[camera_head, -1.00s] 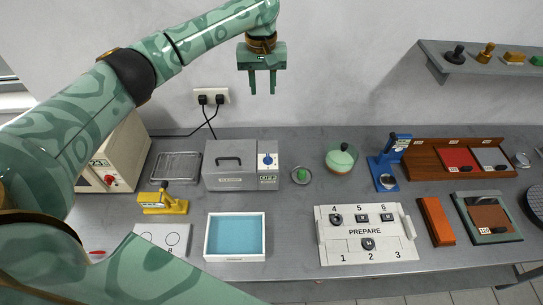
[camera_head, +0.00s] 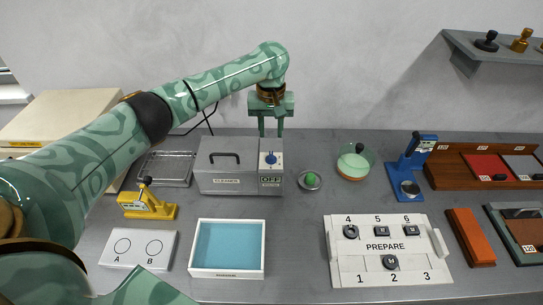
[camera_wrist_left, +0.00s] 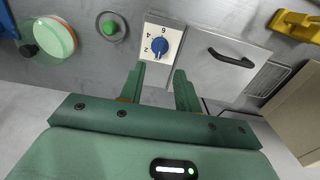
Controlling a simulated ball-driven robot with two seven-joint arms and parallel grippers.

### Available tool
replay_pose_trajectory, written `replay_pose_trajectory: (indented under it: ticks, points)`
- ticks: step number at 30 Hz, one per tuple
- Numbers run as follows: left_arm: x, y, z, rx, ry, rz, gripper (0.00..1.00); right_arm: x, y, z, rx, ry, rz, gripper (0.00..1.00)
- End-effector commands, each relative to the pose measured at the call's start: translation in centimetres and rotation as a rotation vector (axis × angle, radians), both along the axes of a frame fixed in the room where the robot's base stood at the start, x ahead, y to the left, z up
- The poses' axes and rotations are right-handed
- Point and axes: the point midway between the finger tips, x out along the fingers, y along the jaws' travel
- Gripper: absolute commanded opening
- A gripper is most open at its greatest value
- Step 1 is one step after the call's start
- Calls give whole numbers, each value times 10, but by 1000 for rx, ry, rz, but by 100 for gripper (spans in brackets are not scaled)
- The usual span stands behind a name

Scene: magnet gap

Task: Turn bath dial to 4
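The bath dial is a blue knob (camera_head: 270,158) on a white plate, on the right end of the grey cleaner box (camera_head: 228,178). A sign reading OFF (camera_head: 270,180) is on the box front below it. In the left wrist view the dial (camera_wrist_left: 159,47) has the marks 2, 4 and 6 around it. My left gripper (camera_head: 271,134) hangs above and behind the dial, fingers down. In the left wrist view its two fingers (camera_wrist_left: 160,82) are apart with nothing between them, clear of the knob. My right gripper is not in view.
A green button (camera_head: 310,180) sits right of the box, with a green-lidded round dish (camera_head: 354,164) beyond it. A blue press (camera_head: 411,165), a yellow press (camera_head: 148,203), a blue-floored tray (camera_head: 228,273) and a white PREPARE board (camera_head: 440,275) stand around on the bench.

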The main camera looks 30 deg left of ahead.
Motion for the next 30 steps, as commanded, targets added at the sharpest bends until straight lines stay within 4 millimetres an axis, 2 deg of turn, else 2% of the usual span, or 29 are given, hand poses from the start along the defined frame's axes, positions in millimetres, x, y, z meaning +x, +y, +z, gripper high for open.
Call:
replay_pose_trajectory:
  ticks: [1, 3, 9, 15, 23, 24, 27, 30]
  points:
    - [-1, 0, -19, -1, 4, 1, 33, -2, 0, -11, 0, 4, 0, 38]
    - [0, 0, -37, 0, 4, 0, 33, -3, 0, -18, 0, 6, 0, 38]
    - [0, 0, -72, 0, 2, 1, 33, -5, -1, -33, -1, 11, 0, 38]
    - [0, 0, -86, 0, 0, -1, 33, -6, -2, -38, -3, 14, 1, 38]
    - [0, 0, -86, 0, 0, 0, 33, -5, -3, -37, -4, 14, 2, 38]
    - [0, 0, -86, 0, 0, 0, 27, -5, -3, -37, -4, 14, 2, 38]
    - [0, 0, -86, 0, 0, 0, 0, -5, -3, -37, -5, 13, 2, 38]
    - [0, 0, -86, 0, 0, 0, 0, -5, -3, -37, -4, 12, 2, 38]
